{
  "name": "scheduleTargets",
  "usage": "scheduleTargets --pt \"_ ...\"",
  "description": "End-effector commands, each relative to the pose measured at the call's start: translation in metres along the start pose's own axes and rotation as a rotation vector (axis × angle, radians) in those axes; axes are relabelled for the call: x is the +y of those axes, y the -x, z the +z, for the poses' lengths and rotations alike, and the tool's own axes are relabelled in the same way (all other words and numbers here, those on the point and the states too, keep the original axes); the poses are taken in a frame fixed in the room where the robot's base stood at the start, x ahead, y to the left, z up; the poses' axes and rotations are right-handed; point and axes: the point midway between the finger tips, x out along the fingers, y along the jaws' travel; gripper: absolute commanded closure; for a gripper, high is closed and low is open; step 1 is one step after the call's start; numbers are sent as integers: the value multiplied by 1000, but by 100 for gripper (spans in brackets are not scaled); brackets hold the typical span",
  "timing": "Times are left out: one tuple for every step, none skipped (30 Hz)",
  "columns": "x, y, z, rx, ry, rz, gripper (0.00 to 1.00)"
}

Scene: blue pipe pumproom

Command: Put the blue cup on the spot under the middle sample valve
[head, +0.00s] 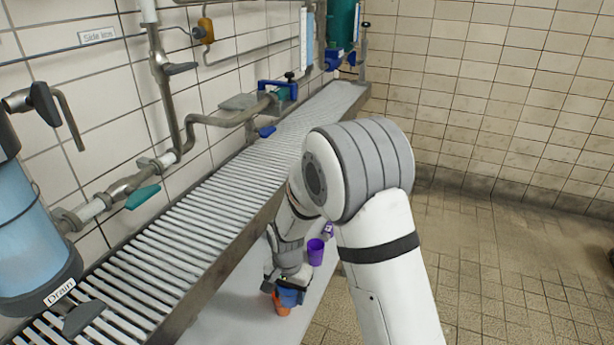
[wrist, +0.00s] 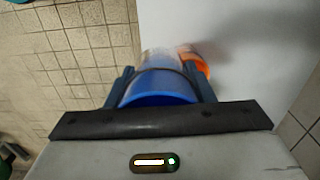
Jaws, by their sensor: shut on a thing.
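My gripper (wrist: 161,80) is shut on the blue cup (wrist: 160,90), which sits between its two fingers in the wrist view. In the head view the blue cup (head: 291,297) shows only partly below my gripper (head: 286,288). It is low, over the pale surface beside the slatted shelf. Valves with coloured handles sit along the wall pipes: a green handle (head: 142,196), a blue handle (head: 267,132) and a blue-and-green valve (head: 280,92). I cannot tell which is the middle sample valve. No marked spot is clear to see.
An orange cup (head: 281,308) is close to the blue cup; it shows behind it in the wrist view (wrist: 198,65). A purple cup (head: 315,252) stands farther back on the pale surface (head: 232,315). The slatted shelf (head: 205,215) runs along the wall, with a raised front edge.

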Motion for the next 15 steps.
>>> scheduleTargets --pt "18 11 -21 4 21 -4 74" --pt "28 16 -31 5 43 -4 74" --pt "42 24 -44 4 74 -3 74" --pt "53 29 -53 4 96 -3 74" --pt "63 34 -61 4 119 -3 74" --pt "77 41 -71 4 147 -2 74" --pt "86 46 -78 4 167 -2 74" --pt "95 50 -84 4 187 -2 74" --pt "107 55 -90 4 210 -2 74" --pt "115 58 -95 3 226 -1 74" --pt "122 62 -99 2 242 -1 74" --pt "132 66 -104 3 261 -1 74" --pt "139 69 -107 3 273 -1 74" --pt "145 72 -110 2 287 -1 74" --pt "154 76 -114 2 302 -1 74"
